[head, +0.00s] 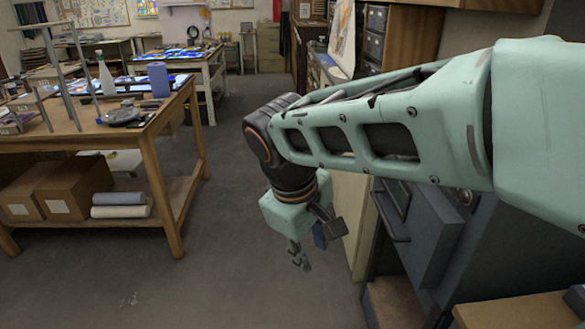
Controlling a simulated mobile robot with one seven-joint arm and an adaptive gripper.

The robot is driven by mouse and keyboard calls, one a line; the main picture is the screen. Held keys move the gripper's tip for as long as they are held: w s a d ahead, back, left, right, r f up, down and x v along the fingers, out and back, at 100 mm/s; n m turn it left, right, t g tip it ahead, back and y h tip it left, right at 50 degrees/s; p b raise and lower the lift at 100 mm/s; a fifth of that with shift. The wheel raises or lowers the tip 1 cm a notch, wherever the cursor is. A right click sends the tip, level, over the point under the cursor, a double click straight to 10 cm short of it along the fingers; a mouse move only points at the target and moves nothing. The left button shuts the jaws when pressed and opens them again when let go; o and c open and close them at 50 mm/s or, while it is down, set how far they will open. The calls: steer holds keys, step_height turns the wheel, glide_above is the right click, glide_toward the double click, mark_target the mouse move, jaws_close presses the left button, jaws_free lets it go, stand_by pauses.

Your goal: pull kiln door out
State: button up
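The kiln (485,255) is a dark blue-grey box at the right, partly hidden behind my arm. Its thick door (432,245) faces left, with a dark bar handle (390,218) on its face. I cannot tell whether the door stands ajar. My gripper (315,248) hangs below the wrist, pointing down, to the left of the handle and apart from it in the picture. Its fingers are spread, with nothing seen held. A small blue piece (320,236) shows by the fingers; I cannot tell whether it is part of the gripper.
A wooden workbench (150,128) with tools, a spray bottle and boxes below stands at the left. A pale cabinet side (350,205) lies just behind my gripper. Shelves with drawers (375,30) stand behind my arm. The grey floor (250,220) between is clear.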

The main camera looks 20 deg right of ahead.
mark_target(383, 211)
steer(key=w+d+f+n+h+b, duration=0.4)
steer(key=w+d+n+h, duration=0.1)
steer(key=w+d+n, duration=0.25)
steer(key=w+d+f+n+h+b, duration=0.3)
steer(key=w+d+n+h+b, duration=0.25)
steer(key=w+n, duration=0.35)
steer(key=w+d+f+n+h+b, duration=0.1)
steer(key=w+d+f+n+b, duration=0.1)
steer(key=w+d+f+n, duration=0.35)
steer(key=w+d+f+n+h+b, duration=0.2)
steer(key=d+f+n, duration=0.5)
steer(key=f+n, duration=0.1)
steer(key=d, duration=0.3)
steer(key=d+f, duration=0.1)
steer(key=d, duration=0.2)
steer(key=d+b, duration=0.1)
steer(key=d, duration=0.3)
steer(key=shift+w+f, duration=0.15)
steer(key=shift+w, duration=0.25)
jaws_close()
